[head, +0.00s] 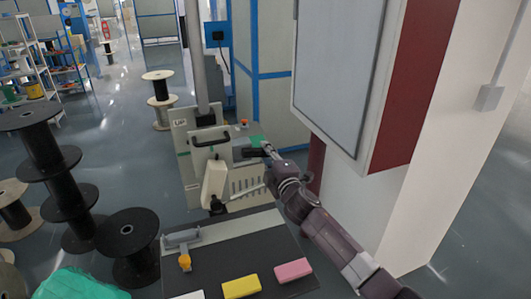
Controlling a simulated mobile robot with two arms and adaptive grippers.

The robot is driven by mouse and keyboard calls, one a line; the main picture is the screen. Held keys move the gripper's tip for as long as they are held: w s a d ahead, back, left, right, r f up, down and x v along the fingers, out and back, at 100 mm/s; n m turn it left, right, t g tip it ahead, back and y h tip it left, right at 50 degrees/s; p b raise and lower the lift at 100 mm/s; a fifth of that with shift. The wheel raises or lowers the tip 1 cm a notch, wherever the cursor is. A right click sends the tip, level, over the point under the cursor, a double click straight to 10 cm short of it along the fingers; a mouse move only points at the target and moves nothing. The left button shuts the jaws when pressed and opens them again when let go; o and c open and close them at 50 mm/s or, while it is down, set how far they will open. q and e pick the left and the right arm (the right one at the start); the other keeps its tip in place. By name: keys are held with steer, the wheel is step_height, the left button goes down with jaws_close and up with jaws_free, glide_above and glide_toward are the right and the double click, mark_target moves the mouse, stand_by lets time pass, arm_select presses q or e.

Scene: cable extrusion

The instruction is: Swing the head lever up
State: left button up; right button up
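A grey-beige machine (180,150) stands in the middle of the head view, with a small sign on its upper left. A thin pale rod (244,192) slopes below, beside a cream housing (214,182). A short black bar (254,153) sticks out at the machine's right side. I cannot tell which of these is the head lever. My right gripper (267,148) reaches in from the lower right, its tip right beside the black bar. Whether it touches the bar or is closed is too small to tell. My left gripper is out of view.
A large cabinet (345,70) overhangs my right arm. Black spools (45,150) stand at the left.

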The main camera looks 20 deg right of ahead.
steer(key=shift+o, duration=1.1)
steer(key=shift+s, duration=0.15)
steer(key=s, duration=1.1)
steer(key=shift+s+d, duration=0.15)
steer(key=shift+s, duration=0.25)
